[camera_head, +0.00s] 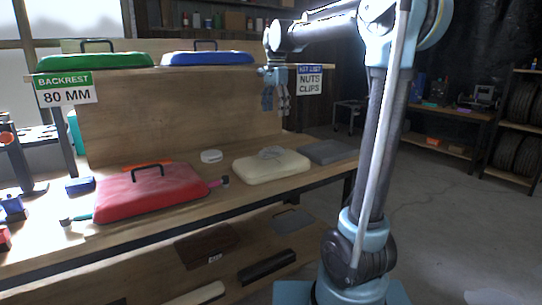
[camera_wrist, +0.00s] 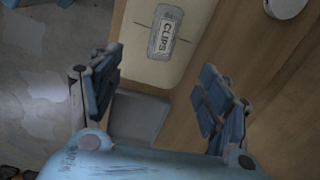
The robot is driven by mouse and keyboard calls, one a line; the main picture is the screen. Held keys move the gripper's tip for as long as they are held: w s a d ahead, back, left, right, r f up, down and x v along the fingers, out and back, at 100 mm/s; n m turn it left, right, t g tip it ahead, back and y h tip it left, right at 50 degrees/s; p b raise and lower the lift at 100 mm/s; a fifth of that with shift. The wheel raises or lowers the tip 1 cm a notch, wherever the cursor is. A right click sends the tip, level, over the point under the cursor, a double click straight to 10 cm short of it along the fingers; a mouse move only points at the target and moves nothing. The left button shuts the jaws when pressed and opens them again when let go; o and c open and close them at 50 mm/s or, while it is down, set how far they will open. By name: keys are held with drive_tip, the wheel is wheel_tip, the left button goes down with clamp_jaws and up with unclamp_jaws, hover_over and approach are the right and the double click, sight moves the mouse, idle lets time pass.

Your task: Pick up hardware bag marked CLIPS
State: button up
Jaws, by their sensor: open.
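The hardware bag (camera_wrist: 158,47) is a small grey, translucent pouch with a white label reading CLIPS. It lies on a cream pad (camera_wrist: 192,42), near the top of the wrist view. In the head view the bag (camera_head: 270,152) shows as a grey lump on the cream pad (camera_head: 272,169) on the workbench. My gripper (camera_head: 277,100) hangs above the bench with its fingers pointing down, well above the bag. In the wrist view my gripper (camera_wrist: 158,75) is open and empty, with its fingers wide apart and the bag beyond their tips.
A grey pad (camera_head: 328,152) lies right of the cream pad. A red pad with a handle (camera_head: 150,192) and a white round item (camera_head: 211,156) lie to the left. A raised shelf (camera_head: 140,69) behind holds green and blue pads. A NUTS CLIPS sign (camera_head: 309,80) hangs beside my gripper.

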sight(273, 149)
drive_tip(key=f, duration=1.1)
drive_tip(key=w+a+f, duration=0.1)
drive_tip(key=f, duration=0.5)
drive_tip(key=shift+f, duration=0.15)
drive_tip(key=shift+c, duration=0.5)
drive_tip(key=c, duration=1.1)
